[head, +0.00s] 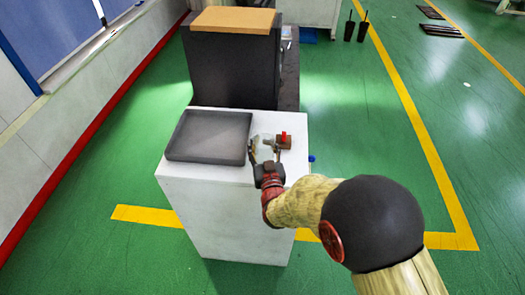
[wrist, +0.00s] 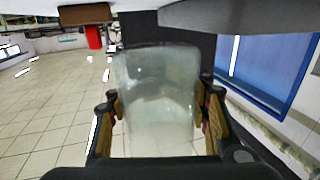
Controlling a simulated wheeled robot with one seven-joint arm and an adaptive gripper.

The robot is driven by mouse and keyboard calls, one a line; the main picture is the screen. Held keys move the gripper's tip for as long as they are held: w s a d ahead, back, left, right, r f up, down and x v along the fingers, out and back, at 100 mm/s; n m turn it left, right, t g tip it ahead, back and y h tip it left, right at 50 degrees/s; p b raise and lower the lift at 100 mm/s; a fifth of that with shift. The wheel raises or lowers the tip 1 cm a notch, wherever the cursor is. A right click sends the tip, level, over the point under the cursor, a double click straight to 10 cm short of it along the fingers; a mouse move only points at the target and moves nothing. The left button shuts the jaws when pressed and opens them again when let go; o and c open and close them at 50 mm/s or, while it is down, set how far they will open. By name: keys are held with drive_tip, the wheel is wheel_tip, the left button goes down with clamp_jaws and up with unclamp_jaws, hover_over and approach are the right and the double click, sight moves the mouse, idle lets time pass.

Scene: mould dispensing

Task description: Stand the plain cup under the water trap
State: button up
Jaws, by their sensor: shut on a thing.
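My gripper (head: 264,160) is shut on a clear, colourless cup (wrist: 158,95), with a finger on each side of it in the wrist view. In the head view the cup (head: 262,151) is small and partly hidden by my gripper, over the right part of the white cabinet's top. I cannot tell whether its base touches the top. I cannot make out the water trap for sure. A small blue thing (head: 311,158) shows at the cabinet's right edge, too small to identify.
A brown block (head: 284,144) with a red piece (head: 284,135) on it sits just right of the cup. A shallow grey tray (head: 210,138) covers the left of the white cabinet (head: 222,215). A tall dark cabinet (head: 230,70) stands behind.

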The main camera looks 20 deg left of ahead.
drive_tip(key=shift+w+f, duration=0.3)
drive_tip(key=shift+f, duration=0.15)
drive_tip(key=shift+w+f+b, duration=0.15)
drive_tip(key=shift+f+b, duration=0.65)
drive_tip(key=shift+f, duration=0.85)
drive_tip(key=shift+f, duration=0.2)
drive_tip(key=o, duration=1)
drive_tip(key=shift+c, duration=0.2)
drive_tip(key=shift+r, duration=0.1)
